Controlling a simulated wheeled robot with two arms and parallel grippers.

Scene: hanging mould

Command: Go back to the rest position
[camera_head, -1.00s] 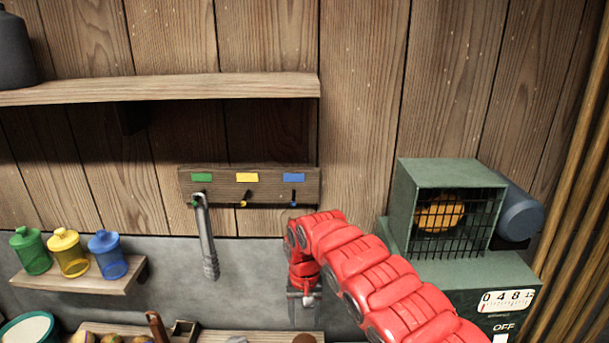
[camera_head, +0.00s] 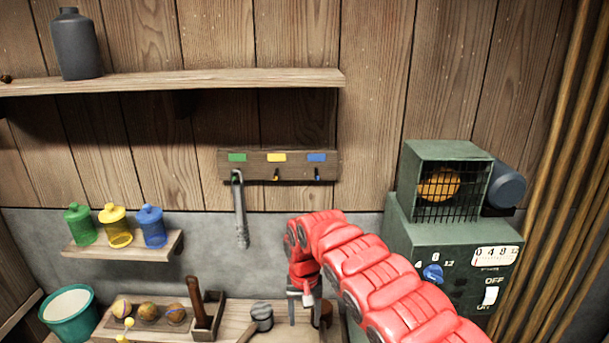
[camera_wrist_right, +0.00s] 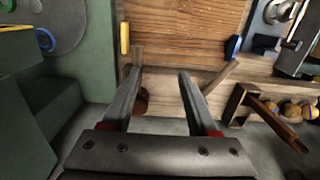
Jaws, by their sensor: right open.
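My right gripper (camera_head: 305,310) hangs down at the end of the red arm, in front of the workbench. It is open with nothing between its fingers, which also show in the right wrist view (camera_wrist_right: 158,82). A grey mould-like tool (camera_head: 240,212) hangs from the hook under the green label on the wooden hook rack (camera_head: 297,175), apart from the gripper. The hooks under the yellow and blue labels are bare. My left gripper is not in view.
A green machine (camera_head: 410,240) with a caged front stands right of my arm. The bench (camera_head: 222,318) holds several round brown items, a wooden box (camera_head: 209,320) and a grey-headed tool (camera_head: 261,315). Green, yellow and blue jars stand on a small shelf (camera_head: 130,250). A teal bucket (camera_head: 70,312) is at lower left.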

